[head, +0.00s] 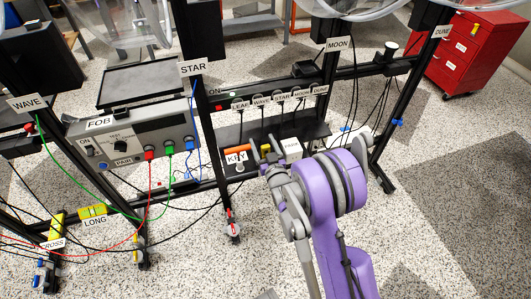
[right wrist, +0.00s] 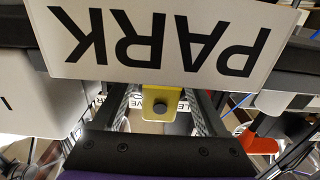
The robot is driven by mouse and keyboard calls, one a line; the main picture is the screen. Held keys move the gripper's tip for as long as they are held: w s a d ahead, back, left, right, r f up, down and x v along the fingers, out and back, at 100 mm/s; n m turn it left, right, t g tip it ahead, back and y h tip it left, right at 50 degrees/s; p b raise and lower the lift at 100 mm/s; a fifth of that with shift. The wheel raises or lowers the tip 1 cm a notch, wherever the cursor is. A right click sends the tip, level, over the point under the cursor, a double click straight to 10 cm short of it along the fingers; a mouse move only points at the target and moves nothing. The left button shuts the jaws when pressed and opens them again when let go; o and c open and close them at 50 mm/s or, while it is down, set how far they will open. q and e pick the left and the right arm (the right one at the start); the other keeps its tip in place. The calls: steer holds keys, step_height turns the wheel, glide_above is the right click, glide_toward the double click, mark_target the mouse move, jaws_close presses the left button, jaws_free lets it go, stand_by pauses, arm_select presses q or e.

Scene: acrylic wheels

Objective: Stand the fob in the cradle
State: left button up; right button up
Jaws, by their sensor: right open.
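A yellow tab with a dark round knob, possibly the fob (right wrist: 160,103), shows between my fingers in the right wrist view, below the upside-down PARK sign (right wrist: 160,40). In the head view only a little yellow (head: 265,148) shows by my fingertips. My right gripper (head: 264,155) is open, with one finger on each side of the tab; contact cannot be told. A FOB label (head: 99,123) sits on the upper left of the grey control box (head: 150,136). I cannot make out which part is the cradle. My left gripper is out of view.
An orange-handled piece (head: 236,150) with a KEY label stands just left of my right gripper. Colored cables run from the grey box, and thin cables hang in front of the black frame. A red cabinet (head: 465,50) stands back right. Speckled floor lies open at right.

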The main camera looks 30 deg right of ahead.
jaws_close()
stand_by(0.3)
